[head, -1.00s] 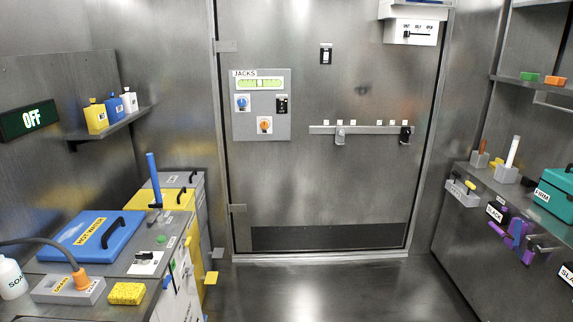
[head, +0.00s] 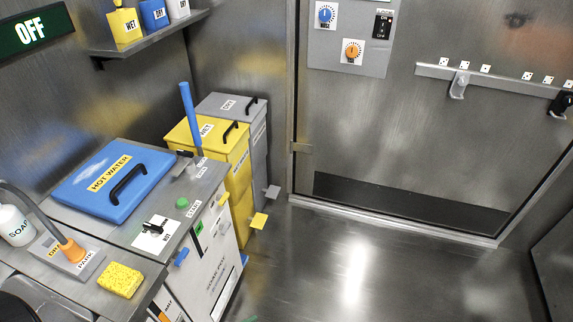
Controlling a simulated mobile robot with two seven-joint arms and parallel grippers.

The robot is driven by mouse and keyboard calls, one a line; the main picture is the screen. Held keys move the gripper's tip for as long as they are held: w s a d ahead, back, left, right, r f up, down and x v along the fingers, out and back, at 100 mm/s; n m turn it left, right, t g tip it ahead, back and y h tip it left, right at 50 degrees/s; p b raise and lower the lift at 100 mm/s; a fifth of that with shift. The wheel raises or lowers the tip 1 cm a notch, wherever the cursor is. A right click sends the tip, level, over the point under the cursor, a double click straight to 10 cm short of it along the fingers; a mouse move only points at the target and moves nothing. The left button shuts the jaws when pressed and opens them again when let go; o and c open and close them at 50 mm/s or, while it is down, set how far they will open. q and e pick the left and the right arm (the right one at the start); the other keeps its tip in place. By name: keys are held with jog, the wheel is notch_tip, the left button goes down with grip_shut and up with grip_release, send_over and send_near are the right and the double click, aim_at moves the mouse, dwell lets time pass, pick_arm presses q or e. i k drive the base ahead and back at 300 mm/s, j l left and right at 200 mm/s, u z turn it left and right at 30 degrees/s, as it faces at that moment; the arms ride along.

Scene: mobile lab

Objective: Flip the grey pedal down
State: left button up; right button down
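The grey pedal (head: 272,191) is a small flat plate sticking out near the foot of the tall grey bin (head: 258,140) labelled DRY. The bin stands against the back wall, left of the door, and its lid with a black handle is shut. Whether the pedal is tilted up or down is too small to tell. Neither of my grippers shows in the head view.
The yellow WET bin (head: 242,180) with its yellow pedal (head: 259,221) stands just in front of the grey bin. The counter with the blue HOT WATER lid (head: 113,178) fills the left. The floor (head: 350,265) to the right is clear.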

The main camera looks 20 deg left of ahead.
aim_at(273, 191)
jog(key=i+l+u, duration=0.15)
jog(key=i+u, duration=0.35)
jog(key=i+l+u, duration=0.3)
jog(key=i+u, duration=0.2)
jog(key=i+l+u, duration=0.7)
jog(key=l+u, duration=0.25)
jog(key=l, duration=0.15)
jog(key=i+l+u, duration=0.2)
jog(key=l+u, duration=0.3)
jog(key=l, duration=0.2)
